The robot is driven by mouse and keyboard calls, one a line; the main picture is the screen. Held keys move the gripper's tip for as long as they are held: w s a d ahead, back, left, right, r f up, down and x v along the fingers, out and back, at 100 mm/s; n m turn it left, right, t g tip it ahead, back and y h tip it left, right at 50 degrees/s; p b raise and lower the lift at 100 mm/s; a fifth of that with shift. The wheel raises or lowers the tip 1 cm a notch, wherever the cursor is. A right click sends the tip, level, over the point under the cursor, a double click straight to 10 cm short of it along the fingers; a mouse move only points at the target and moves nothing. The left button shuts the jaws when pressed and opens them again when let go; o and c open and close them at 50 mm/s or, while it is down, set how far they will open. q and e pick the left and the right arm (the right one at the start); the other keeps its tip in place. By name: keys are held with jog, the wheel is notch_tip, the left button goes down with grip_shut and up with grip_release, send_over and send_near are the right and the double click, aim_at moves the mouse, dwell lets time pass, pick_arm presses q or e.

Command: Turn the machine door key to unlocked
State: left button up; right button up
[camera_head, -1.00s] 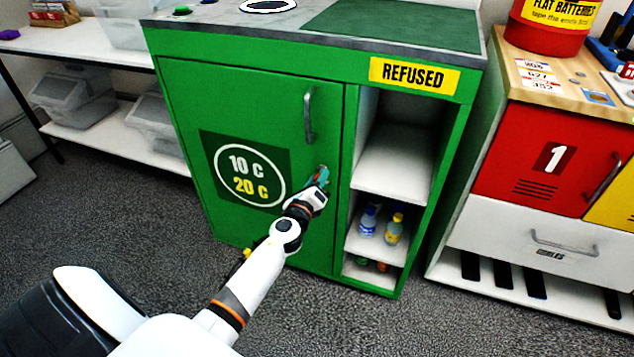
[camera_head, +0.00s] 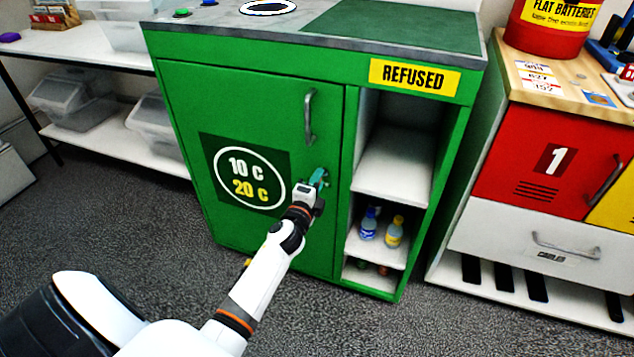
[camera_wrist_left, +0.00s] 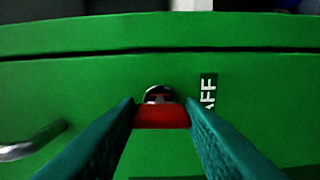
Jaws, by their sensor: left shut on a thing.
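The green machine door (camera_head: 270,105) is closed and carries a "10 C 20 C" label. My left gripper (camera_head: 318,178) is at the right side of this door, below its grey handle (camera_head: 309,116). In the left wrist view my left gripper's teal fingers (camera_wrist_left: 161,112) are shut on the red key (camera_wrist_left: 161,117). The key sits in front of a round metal lock (camera_wrist_left: 159,94) on the door. A dark label, partly readable as "FF", is beside the lock. In the head view the key and lock are hidden by the gripper. My right gripper is not in view.
To the right of the door are open white shelves (camera_head: 392,165) with two bottles (camera_head: 395,231), under a "REFUSED" sign (camera_head: 414,76). A red cabinet (camera_head: 530,160) stands further right. A white rack with bins (camera_head: 65,100) is at left.

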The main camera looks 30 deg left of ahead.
pick_arm(q)
jog(key=shift+n, duration=0.3)
jog(key=o, duration=1)
jog(key=shift+s, duration=0.1)
jog(key=p+v, duration=0.1)
jog(key=v, duration=1)
jog(key=shift+s+d, duration=0.15)
jog(key=shift+s, duration=0.25)
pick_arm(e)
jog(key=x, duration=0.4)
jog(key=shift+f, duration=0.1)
